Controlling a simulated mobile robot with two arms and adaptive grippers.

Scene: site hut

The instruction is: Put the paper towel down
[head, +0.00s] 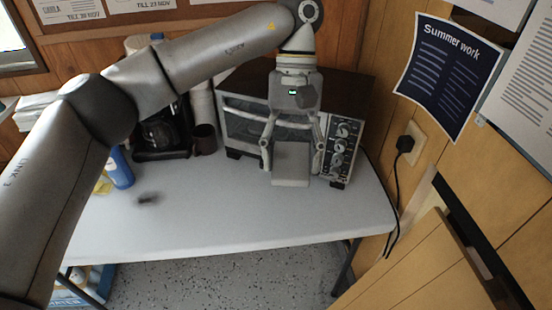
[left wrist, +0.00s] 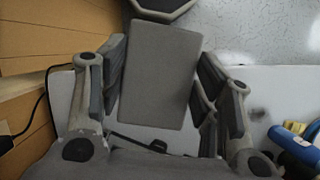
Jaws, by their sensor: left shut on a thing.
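My left gripper (head: 291,168) reaches down in front of the oven, over the back of the white table (head: 230,222). It is shut on the paper towel (head: 291,166), which looks like a plain grey, block-shaped piece between the two fingers. In the left wrist view the paper towel (left wrist: 160,75) fills the gap of the left gripper (left wrist: 160,85), with finger pads at both sides. I cannot tell whether its lower end touches the table. My right gripper is not in view.
A toaster oven (head: 246,125) stands just behind the gripper. A blue bottle (head: 120,168) is further left, near a dark smudge (head: 148,199). The table's front middle is clear. A plug (head: 405,144) hangs its cable at right.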

